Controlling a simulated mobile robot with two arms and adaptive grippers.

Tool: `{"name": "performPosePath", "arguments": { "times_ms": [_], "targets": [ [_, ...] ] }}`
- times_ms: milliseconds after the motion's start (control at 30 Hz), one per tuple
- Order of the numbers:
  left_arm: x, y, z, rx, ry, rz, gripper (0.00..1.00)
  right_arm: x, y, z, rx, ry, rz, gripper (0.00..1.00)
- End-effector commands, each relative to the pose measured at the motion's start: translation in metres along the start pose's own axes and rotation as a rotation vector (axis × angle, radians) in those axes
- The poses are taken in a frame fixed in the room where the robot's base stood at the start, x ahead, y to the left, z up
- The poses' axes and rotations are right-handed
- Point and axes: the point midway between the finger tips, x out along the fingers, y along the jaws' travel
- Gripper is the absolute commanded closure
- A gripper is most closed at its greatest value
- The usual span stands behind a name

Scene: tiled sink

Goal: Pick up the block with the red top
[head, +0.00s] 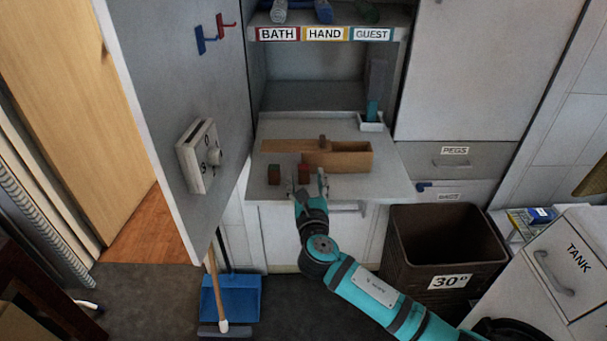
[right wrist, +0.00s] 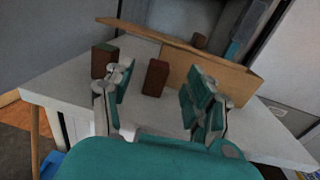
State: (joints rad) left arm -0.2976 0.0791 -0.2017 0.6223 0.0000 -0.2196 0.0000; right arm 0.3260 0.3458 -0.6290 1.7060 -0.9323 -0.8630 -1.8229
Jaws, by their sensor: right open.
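The block with the red top (head: 304,173) is a small brown block standing on the white counter, in front of a wooden box. In the right wrist view it is the brown block (right wrist: 155,77) seen between my fingers, a little beyond the tips. A similar block with a green top (head: 274,175) stands to its left; in the right wrist view this block (right wrist: 102,61) is partly behind my left-hand finger. My right gripper (head: 308,186) is open and empty at the counter's front edge, just short of the red-topped block. My left gripper is not in view.
The wooden box (head: 352,158) with a long flat wooden piece (head: 285,146) lies close behind the blocks. An open cabinet door (head: 185,100) borders the left side. A brown bin (head: 445,240) stands below right. The counter's right front is clear.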

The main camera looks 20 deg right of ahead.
Motion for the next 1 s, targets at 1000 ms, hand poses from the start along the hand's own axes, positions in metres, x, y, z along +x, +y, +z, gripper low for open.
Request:
{"name": "performPosePath", "arguments": {
  "times_ms": [1000],
  "targets": [
    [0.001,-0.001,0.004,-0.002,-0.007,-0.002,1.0,0.057,-0.001,-0.006,0.001,0.001,0.0,0.76]
  ]
}}
